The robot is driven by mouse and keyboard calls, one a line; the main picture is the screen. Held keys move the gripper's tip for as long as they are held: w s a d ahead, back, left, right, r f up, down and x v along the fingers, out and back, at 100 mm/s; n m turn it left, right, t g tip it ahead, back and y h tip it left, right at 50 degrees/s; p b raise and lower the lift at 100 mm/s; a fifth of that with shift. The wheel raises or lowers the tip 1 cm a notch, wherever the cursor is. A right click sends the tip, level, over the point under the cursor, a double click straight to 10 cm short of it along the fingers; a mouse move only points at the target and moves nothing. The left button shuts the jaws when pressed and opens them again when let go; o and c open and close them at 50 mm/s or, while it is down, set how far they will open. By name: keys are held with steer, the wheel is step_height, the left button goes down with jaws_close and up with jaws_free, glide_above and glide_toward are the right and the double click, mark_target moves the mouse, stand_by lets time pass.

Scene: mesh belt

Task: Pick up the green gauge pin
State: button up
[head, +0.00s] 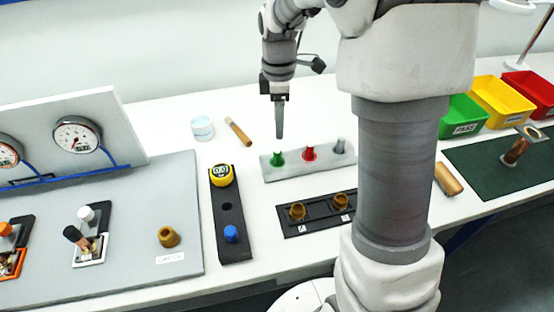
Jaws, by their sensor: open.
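The green gauge pin (277,158) stands upright at the left end of a grey pin block (295,172). A red pin (309,153) and a grey pin (339,147) stand in the same block to its right. My gripper (280,136) points down just above the green pin in the picture, apart from it and holding nothing visible. Its fingers overlap in this view, so the gap between them does not show.
In front of the block lies a black tray (287,232) with two brass pieces. A black holder (238,247) with yellow and blue parts stands left. A jar (203,128) and a wooden-handled tool (238,131) lie behind. Coloured bins (465,128) stand right.

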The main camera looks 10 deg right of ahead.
mark_target(277, 150)
step_height(277, 150, down, 11)
steer(key=shift+s+a+f, duration=0.1)
steer(key=shift+a, duration=0.05)
stand_by(0.4)
jaws_close()
